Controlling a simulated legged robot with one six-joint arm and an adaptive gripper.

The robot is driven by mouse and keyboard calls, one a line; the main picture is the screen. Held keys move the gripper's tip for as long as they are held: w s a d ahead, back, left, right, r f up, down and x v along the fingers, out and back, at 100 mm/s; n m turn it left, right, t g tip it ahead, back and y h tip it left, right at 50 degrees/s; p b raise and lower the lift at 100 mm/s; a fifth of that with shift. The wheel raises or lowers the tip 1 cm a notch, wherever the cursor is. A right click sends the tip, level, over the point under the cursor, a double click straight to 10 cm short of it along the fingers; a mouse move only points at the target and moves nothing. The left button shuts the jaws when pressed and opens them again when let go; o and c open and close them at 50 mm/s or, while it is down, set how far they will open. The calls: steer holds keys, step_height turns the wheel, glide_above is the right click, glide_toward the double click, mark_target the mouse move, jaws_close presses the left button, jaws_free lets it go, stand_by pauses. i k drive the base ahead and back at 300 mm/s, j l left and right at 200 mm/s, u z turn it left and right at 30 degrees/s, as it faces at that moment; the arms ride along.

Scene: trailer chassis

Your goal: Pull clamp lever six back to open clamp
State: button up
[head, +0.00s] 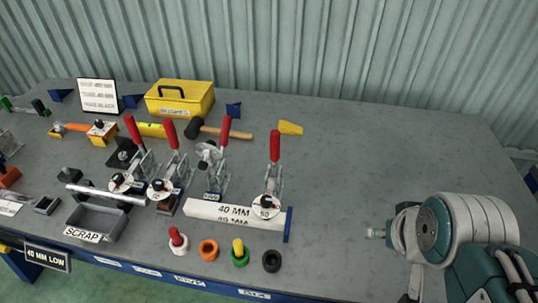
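Several toggle clamps with red-handled levers stand in a row on the grey bench, all with their red handles pointing up. From left to right I see a first lever (133,130), a second lever (170,134), a third lever (225,131) and a rightmost lever (275,146). The round white tags at the clamps are too small to read surely, so I cannot tell which one is six. A white block marked 40 MM (225,213) lies at the two right clamps. My gripper (412,288) is at the lower right, apart from the clamps, its fingers mostly cut off.
A grey scrap bin (97,222) is at the front left. A yellow toolbox (180,98), a mallet (215,130) and a sign (98,95) are behind. The bench right of the clamps is clear.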

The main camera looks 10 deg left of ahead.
mark_target(275, 134)
steer(key=i+j, duration=0.1)
steer(key=j, duration=0.7)
steer(key=i+j, duration=0.15)
steer(key=j, duration=0.25)
steer(key=z, duration=0.05)
